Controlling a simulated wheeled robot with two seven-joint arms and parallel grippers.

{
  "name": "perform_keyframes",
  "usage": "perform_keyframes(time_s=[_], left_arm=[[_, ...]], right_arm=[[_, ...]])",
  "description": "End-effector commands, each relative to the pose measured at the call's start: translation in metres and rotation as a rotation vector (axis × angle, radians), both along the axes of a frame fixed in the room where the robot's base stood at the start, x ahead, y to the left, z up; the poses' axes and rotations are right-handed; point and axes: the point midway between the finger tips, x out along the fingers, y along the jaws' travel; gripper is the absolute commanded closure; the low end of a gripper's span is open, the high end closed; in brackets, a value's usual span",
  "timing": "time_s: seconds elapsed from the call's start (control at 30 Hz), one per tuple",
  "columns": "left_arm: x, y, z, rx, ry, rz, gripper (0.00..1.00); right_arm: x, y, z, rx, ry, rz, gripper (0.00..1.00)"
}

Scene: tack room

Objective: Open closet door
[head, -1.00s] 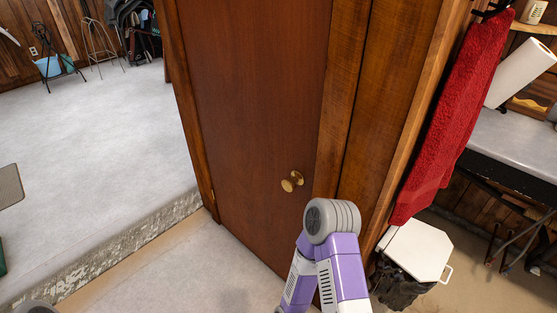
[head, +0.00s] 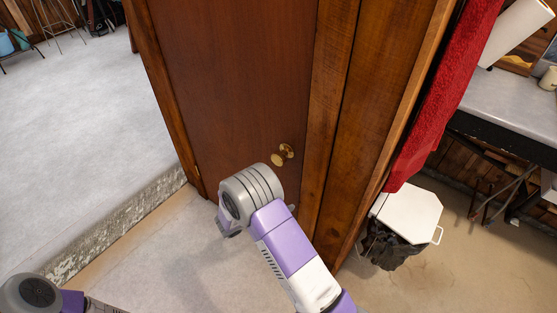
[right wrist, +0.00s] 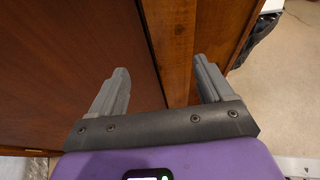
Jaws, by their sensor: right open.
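The closet door (head: 235,75) is a reddish-brown wooden panel, closed in its frame in the head view. A round brass knob (head: 282,155) sits near its right edge. My right arm's grey joint stands just below and left of the knob, and my right gripper is mostly hidden in that view. In the right wrist view my right gripper (right wrist: 159,66) is open and empty, its two fingers apart, facing the door (right wrist: 70,60) and the wooden trim beside it. The knob does not show there. Part of my left arm shows at the bottom left of the head view, without its gripper.
Wooden trim (head: 340,110) runs right of the door. A red towel (head: 445,90) hangs further right, above a white-lidded bin (head: 408,212) and near a counter (head: 510,105). A raised floor edge (head: 110,235) lies left of the door. Pale floor is clear before it.

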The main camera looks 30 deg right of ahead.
Motion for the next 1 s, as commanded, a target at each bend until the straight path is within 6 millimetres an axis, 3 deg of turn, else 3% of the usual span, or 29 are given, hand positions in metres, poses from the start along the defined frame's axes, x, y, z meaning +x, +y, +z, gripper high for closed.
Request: perform_keyframes(time_s=[0.03, 0.1, 0.2, 0.27, 0.7, 1.0], left_arm=[[0.000, 0.000, 0.000, 0.000, 0.000, 0.000, 0.57], [0.000, 0.000, 0.000, 0.000, 0.000, 0.000, 0.57], [0.000, 0.000, 0.000, 0.000, 0.000, 0.000, 0.57], [0.000, 0.000, -0.001, 0.000, 0.000, 0.000, 0.57], [0.000, 0.000, -0.011, 0.000, 0.000, 0.000, 0.57], [0.000, 0.000, -0.012, 0.000, 0.000, 0.000, 0.57]], right_arm=[[0.022, 0.003, 0.027, -0.101, -0.037, 0.062, 0.20], [0.043, 0.007, 0.058, -0.218, -0.078, 0.123, 0.20], [0.059, 0.014, 0.086, -0.321, -0.121, 0.171, 0.20], [0.065, 0.014, 0.095, -0.353, -0.133, 0.183, 0.20], [0.089, -0.042, 0.098, -0.366, -0.141, 0.187, 0.20], [0.094, -0.053, 0.098, -0.366, -0.139, 0.190, 0.20]])
